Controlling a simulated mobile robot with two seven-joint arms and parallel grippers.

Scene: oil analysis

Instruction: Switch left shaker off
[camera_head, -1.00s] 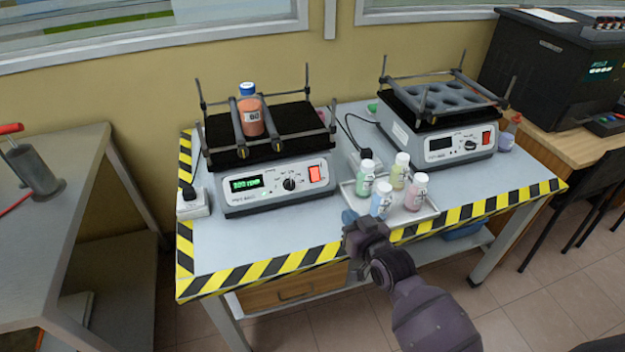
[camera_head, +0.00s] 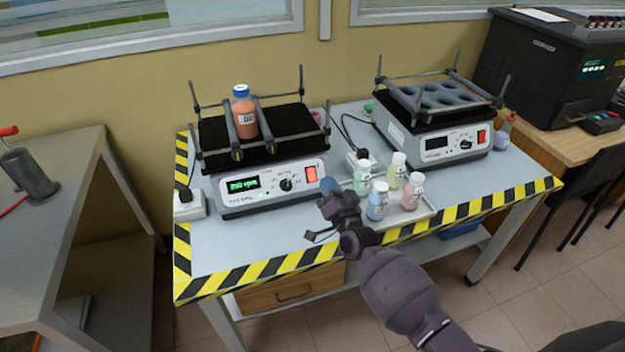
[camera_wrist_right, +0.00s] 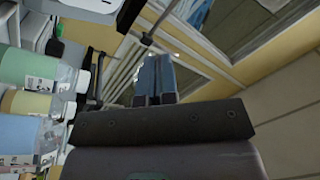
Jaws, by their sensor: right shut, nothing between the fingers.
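The left shaker (camera_head: 250,197) stands on the table with its green display (camera_head: 242,185) lit. A round knob (camera_head: 286,185) and an orange-red switch (camera_head: 312,174) are on its front panel. A bottle of orange liquid with a blue cap (camera_head: 244,112) stands upright on its black platform between bars. My right gripper (camera_head: 329,186) is just right of the switch and in front of the panel. Its blue fingers are together and empty, also in the right wrist view (camera_wrist_right: 155,78). I cannot tell whether they touch the panel. My left gripper is not in view.
Several capped bottles (camera_head: 377,200) stand in a tray (camera_head: 424,215) close right of my right gripper. A second shaker (camera_head: 440,147) with a dark display stands further right. A white power socket (camera_head: 189,205) is at left. The table front beneath the left shaker is clear.

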